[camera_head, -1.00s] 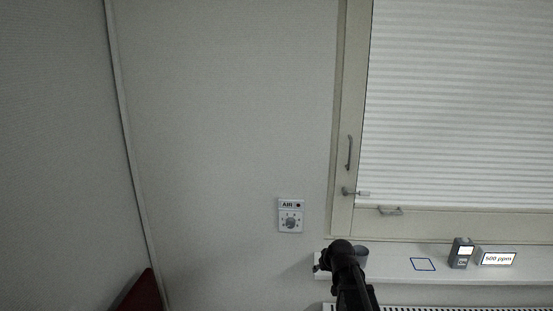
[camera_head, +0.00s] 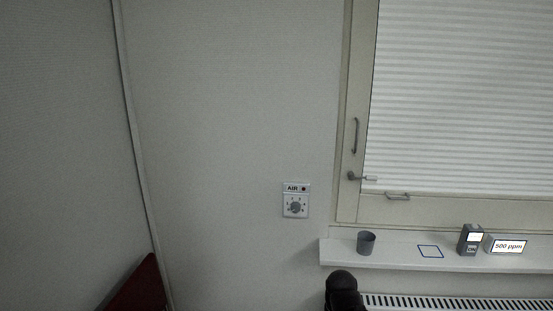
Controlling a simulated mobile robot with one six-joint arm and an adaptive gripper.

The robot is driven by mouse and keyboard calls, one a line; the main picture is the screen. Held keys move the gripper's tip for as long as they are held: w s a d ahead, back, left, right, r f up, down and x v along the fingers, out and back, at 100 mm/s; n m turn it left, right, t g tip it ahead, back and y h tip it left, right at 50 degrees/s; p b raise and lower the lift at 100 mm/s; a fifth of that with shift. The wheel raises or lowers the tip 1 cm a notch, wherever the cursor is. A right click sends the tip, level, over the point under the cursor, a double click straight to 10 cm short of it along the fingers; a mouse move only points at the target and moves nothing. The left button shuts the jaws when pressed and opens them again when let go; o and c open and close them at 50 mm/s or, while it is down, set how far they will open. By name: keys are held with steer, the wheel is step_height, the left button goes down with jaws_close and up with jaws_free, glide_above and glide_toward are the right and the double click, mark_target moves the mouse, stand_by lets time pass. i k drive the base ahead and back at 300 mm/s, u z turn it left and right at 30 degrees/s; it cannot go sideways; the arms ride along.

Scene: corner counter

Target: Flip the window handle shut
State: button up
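The window handle (camera_head: 363,177) is a small grey lever on the left side of the window frame (camera_head: 347,207). Its round pivot is at the left, and the lever points right, roughly horizontal. A vertical grey pull bar (camera_head: 355,135) sits just above it, and a second small bar handle (camera_head: 398,196) is on the lower frame. A dark rounded part of my arm (camera_head: 343,288) shows at the bottom edge, well below the window handle and apart from it. My gripper's fingers cannot be seen.
A white sill (camera_head: 390,259) below the window carries a grey cup (camera_head: 366,243), a blue square outline (camera_head: 430,251), a dark grey box (camera_head: 470,240) and a "500 ppm" display (camera_head: 508,246). A radiator (camera_head: 450,302) is underneath. An AIR dial (camera_head: 295,205) is on the wall.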

mark_target(351, 175)
steer(key=k, duration=1.35)
steer(key=z, duration=0.4)
steer(key=i, duration=1.6)
steer(key=u, duration=0.1)
